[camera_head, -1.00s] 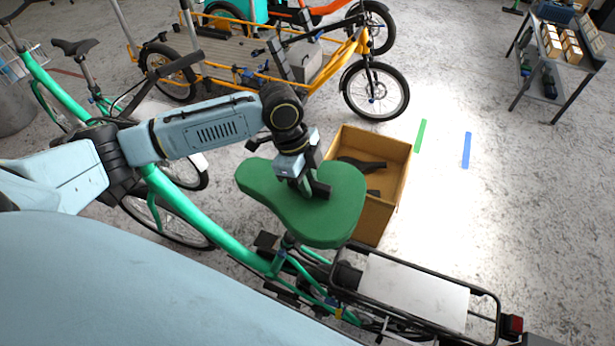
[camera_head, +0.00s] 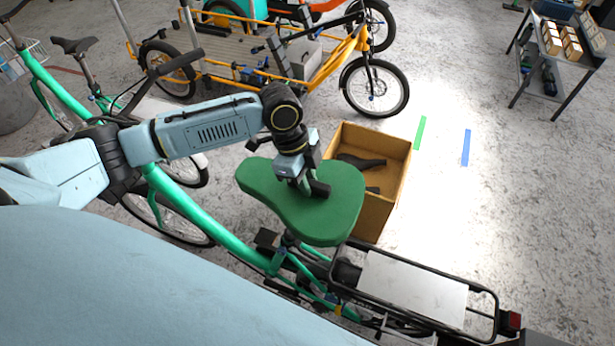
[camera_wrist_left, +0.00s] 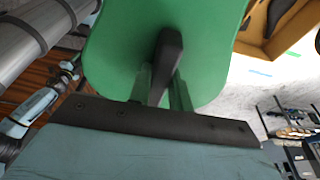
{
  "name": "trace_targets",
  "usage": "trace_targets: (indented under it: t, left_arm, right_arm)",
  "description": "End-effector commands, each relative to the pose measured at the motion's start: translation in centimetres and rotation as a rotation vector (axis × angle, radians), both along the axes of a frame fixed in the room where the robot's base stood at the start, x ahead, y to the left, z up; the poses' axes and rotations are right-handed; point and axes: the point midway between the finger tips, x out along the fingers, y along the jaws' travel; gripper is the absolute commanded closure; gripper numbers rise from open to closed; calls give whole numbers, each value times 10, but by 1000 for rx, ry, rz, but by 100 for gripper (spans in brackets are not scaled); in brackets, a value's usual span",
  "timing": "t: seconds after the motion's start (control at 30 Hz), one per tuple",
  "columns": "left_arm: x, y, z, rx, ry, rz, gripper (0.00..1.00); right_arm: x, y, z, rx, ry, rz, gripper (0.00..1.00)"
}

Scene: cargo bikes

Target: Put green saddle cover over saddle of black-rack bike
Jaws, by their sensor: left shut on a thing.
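The green saddle cover (camera_head: 335,212) is saddle-shaped and sits over the saddle position of the teal bike (camera_head: 205,215) with the black rear rack (camera_head: 483,292). The saddle under it is hidden, so I cannot tell how fully it is seated. My left gripper (camera_head: 317,190) is above the cover, shut on it near its middle. In the left wrist view the cover (camera_wrist_left: 215,45) fills the upper middle, with my left gripper's fingers (camera_wrist_left: 160,85) against it.
An open cardboard box (camera_head: 375,215) with dark saddles inside stands just behind the cover. A yellow cargo bike (camera_head: 335,65) is at the back, another bike with a black saddle (camera_head: 75,46) at the far left.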

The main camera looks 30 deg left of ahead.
Motion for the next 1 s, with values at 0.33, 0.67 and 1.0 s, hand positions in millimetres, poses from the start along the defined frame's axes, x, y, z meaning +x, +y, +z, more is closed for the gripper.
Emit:
trace_targets:
  t: [0.33,0.67,1.0]
  left_arm:
    - [0,0,0,0,0,0,100]
    - [0,0,-1,0,-1,0,100]
    - [0,0,-8,0,0,0,100]
  right_arm:
    - [0,-1,2,-1,0,0,55]
    - [0,-1,1,-1,0,0,55]
    - [0,-1,-1,-1,0,0,55]
